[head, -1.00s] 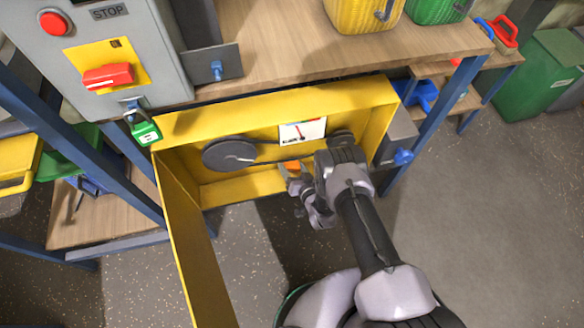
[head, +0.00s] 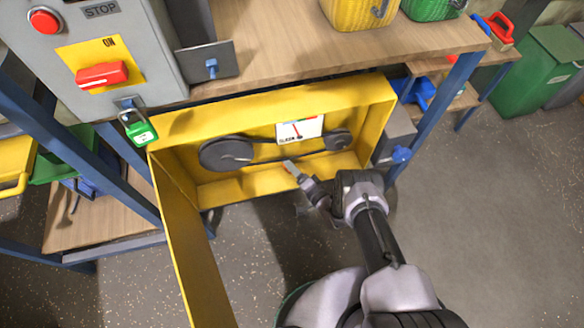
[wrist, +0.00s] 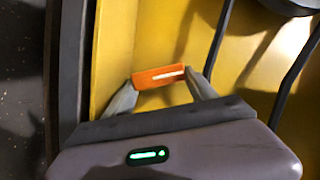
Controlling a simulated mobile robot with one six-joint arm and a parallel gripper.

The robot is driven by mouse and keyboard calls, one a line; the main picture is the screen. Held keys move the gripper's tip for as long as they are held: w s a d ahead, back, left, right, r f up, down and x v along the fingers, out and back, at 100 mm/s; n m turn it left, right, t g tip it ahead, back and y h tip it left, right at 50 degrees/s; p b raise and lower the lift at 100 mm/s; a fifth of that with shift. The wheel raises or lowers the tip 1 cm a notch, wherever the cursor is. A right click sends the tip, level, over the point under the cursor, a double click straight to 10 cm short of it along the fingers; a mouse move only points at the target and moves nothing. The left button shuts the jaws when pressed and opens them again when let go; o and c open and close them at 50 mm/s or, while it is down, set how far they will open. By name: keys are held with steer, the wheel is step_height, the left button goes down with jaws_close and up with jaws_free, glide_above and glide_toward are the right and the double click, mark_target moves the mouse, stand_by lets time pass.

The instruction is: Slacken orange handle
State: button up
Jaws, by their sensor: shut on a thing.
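The orange handle (wrist: 158,76) shows in the wrist view as a short block with a white stripe. My gripper (wrist: 163,80) is shut on it, one finger at each end. In the head view my gripper (head: 291,169) is at the lower front of the open yellow box, and the handle is mostly hidden there. Inside the box a black belt runs between a large pulley (head: 226,154) and a small pulley (head: 338,139). A white gauge (head: 300,129) with a red pointer sits above the belt; its pointer leans left.
The yellow door (head: 192,245) hangs open at left. A green padlock (head: 139,130) hangs below the red switch (head: 102,75) on the grey cabinet. The wooden bench (head: 290,50) lies above the box. Floor to the right is clear.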

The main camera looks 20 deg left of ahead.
steer(key=shift+f+m, duration=0.1)
steer(key=shift+m, duration=0.3)
stand_by(0.3)
steer(key=o, duration=1.4)
steer(key=shift+c, duration=0.2)
